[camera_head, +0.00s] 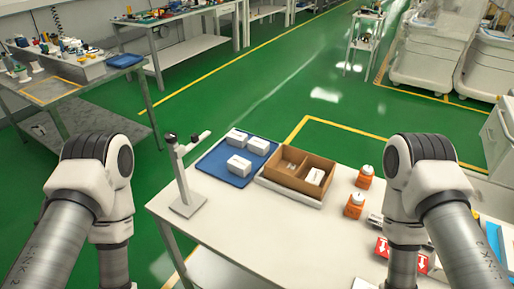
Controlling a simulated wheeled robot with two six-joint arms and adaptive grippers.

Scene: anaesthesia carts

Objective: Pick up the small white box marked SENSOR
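Three small white boxes stand on a blue tray (210,163) on the white table: one at the back left (236,137), one at the right (259,146) and one at the front (239,165). Another small white item (315,177) lies in the right compartment of a brown divided box (287,182). Dark marks show on the white boxes, but they are too small to read, so I cannot tell which is marked SENSOR. Both my arms show at the left and right of the head view. They bend down out of the picture, and neither gripper is in view.
A grey stand (187,195) rises left of the blue tray. Two orange containers (365,177) (354,205) stand right of the brown box. Red-and-white items (384,249) lie near my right arm. The table's front middle (270,245) is clear.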

